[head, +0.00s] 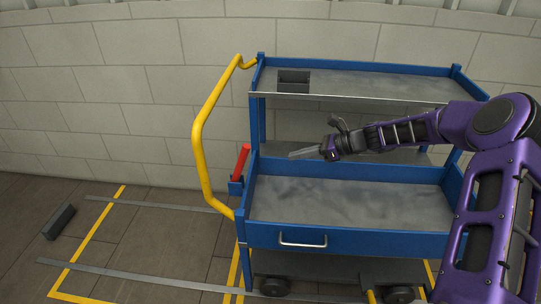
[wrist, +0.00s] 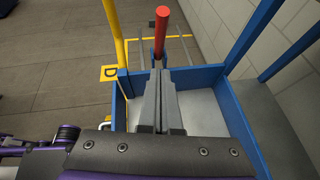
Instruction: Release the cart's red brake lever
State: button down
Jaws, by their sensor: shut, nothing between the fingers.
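The red brake lever (head: 241,161) stands up from a blue bracket (head: 236,186) at the left end of the blue cart (head: 345,239), leaning slightly right at its top. In the wrist view the lever (wrist: 161,33) rises just beyond my fingertips in the picture. My gripper (head: 305,154) is shut and empty, pointing left over the cart's middle tray. In the head view a clear gap lies between the fingertips and the lever.
The yellow push handle (head: 199,150) curves up left of the lever. The cart's upper shelf (head: 370,84), bearing a small dark box (head: 293,81), hangs above my gripper. A dark block (head: 60,222) lies on the floor at left. A block wall (head: 100,90) stands behind.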

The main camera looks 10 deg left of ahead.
aim_at(247, 146)
jog(key=a+r+b+x, duration=0.1)
jog(key=r+x, duration=0.1)
jog(key=x, duration=1)
jog(key=shift+a, duration=0.3)
jog(key=shift+w+r, duration=0.1)
jog(key=shift+r, duration=0.15)
jog(key=a+r+h+p, duration=0.1)
jog(key=a+p, duration=0.1)
jog(key=p, duration=0.1)
jog(key=a+r+h+p, duration=0.1)
jog(key=a+h+p, duration=0.1)
jog(key=p, duration=0.1)
jog(key=shift+a+r, duration=0.1)
jog(key=shift+r, duration=0.15)
jog(key=a+f+p, duration=0.1)
jog(key=a, duration=0.9)
jog(key=shift+s+a+f, duration=0.15)
jog(key=shift+s+a, duration=0.2)
jog(key=shift+s, duration=0.1)
jog(key=shift+a+f, duration=0.1)
